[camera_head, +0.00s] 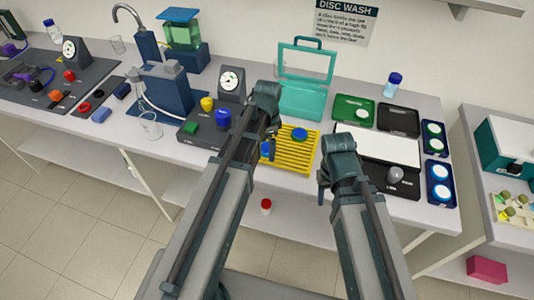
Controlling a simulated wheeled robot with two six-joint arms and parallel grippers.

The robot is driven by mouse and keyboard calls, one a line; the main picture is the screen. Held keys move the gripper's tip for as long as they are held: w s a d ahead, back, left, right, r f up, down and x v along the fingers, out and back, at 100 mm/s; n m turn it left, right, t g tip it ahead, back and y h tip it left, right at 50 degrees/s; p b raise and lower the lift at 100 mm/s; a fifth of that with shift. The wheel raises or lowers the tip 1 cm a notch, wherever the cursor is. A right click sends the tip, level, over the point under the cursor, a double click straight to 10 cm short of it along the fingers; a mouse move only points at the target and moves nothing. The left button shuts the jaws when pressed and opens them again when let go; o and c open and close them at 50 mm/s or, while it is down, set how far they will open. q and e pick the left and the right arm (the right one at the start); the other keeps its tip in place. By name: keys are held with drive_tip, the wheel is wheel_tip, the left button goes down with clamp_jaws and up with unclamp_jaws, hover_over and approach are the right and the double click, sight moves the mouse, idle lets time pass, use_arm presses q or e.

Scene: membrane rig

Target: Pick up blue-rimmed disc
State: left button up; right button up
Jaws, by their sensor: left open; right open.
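A blue disc (299,134) lies on the yellow slatted rack (300,160) in the middle of the bench. A second blue shape (266,147) shows at the rack's left edge, partly hidden by my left gripper. White discs with blue edges, one of them here (439,171), lie in the dark blue tray (429,184) at the right; whether the blue is their rim or the tray is hard to tell. My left gripper (271,136) is open over the rack's left side, left of the blue disc. My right gripper (321,194) is open at the bench's front edge, right of the rack.
A black device with a white top (385,147) stands right of the rack, with a grey knob (396,174). An open teal box (302,98) stands behind the rack. A gauge unit (231,83) and a blue stand (168,92) are at the left. Green (345,113) and black trays (398,122) lie behind.

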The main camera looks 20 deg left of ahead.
sight(267, 148)
use_arm(q)
drive_tip(key=shift+r, duration=0.1)
drive_tip(key=shift+c, duration=0.2)
drive_tip(key=c, duration=1.3)
drive_tip(key=shift+o, duration=0.2)
drive_tip(key=shift+r, duration=0.1)
drive_tip(key=shift+r+p, duration=0.95)
drive_tip(key=shift+p, duration=0.15)
wheel_tip(267, 148, up, 2)
drive_tip(key=shift+p, duration=1.05)
drive_tip(key=s+d, duration=1)
drive_tip(key=s, duration=0.2)
drive_tip(key=shift+s+r+p, duration=0.25)
drive_tip(key=shift+r+p, duration=0.15)
drive_tip(key=shift+r, duration=0.05)
